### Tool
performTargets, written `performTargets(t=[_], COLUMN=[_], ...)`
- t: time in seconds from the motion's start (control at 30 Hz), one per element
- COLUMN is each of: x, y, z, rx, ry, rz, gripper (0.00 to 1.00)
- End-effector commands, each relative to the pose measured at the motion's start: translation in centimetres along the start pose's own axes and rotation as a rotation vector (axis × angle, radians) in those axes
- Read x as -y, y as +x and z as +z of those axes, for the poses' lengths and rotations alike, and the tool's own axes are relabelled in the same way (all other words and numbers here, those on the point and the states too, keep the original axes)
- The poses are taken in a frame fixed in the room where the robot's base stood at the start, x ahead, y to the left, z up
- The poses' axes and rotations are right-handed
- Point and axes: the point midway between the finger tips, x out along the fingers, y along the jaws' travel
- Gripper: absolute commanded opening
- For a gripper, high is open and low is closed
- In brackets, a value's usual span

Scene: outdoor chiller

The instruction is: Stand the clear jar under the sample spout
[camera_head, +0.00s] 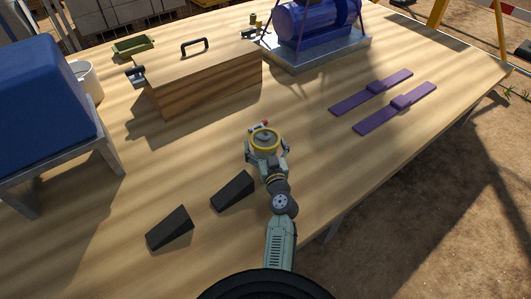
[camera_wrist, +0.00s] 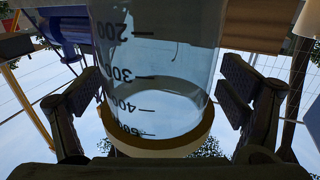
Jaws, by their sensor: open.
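The clear jar (camera_wrist: 155,70) fills the middle of the wrist view, with dark graduation marks and a yellow rim band (camera_wrist: 160,146). The wrist picture appears upside down, with sky at its bottom. In the head view the jar's yellow ring (camera_head: 264,131) shows at the end of my arm, over the near middle of the table. My gripper (camera_head: 266,148) is open, its fingers on either side of the jar with gaps visible in the wrist view. The jar's base is hidden. I cannot tell for sure which fitting is the sample spout; a small dark fitting (camera_head: 135,77) sticks out from the wooden chest's left end.
The wooden chest (camera_head: 215,85) stands beyond my gripper. A blue machine (camera_head: 305,22) on a metal base is at the back. Purple bars (camera_head: 395,109) lie right. Black wedges (camera_head: 170,229) lie near left, by a blue box (camera_head: 40,100) on a stand. A white cup (camera_head: 89,80) stands behind it.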

Motion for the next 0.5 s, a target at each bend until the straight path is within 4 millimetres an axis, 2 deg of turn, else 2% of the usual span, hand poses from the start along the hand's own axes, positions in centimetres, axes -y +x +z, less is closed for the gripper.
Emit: performTargets(t=[0.07, 0.5], x=[-0.01, -0.04], y=[-0.02, -0.04], z=[0.00, -0.02], rx=[0.000, 0.000], ry=[0.000, 0.000], rz=[0.000, 0.000], gripper=[0.86, 0.57])
